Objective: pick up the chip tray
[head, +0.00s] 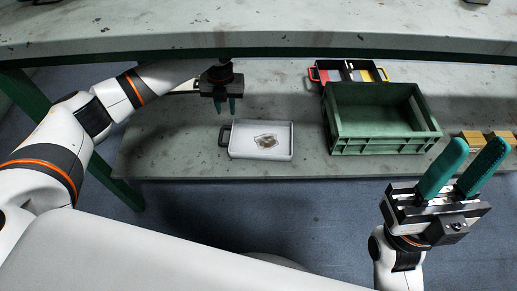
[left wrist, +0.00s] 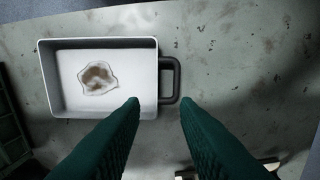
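The chip tray is a shallow white tray (head: 279,150) with a dark handle on its left end, lying flat on the lower shelf. A brown and whitish patch (head: 265,141) lies inside it. The left wrist view shows the tray (left wrist: 138,102) and its dark handle (left wrist: 177,80) just beyond the fingertips. My left gripper (head: 224,108) is open and empty, above the shelf and behind the handle end; its fingers also show apart in the left wrist view (left wrist: 160,103). My right gripper (head: 468,160) is open and empty, in front of the shelf at the right.
A green crate (head: 378,142) stands right of the tray. A black tray with red and yellow parts (head: 325,76) lies behind it. Brown boxes (head: 472,140) are at the far right. The upper shelf (head: 260,28) overhangs the back. The shelf left of the tray is clear.

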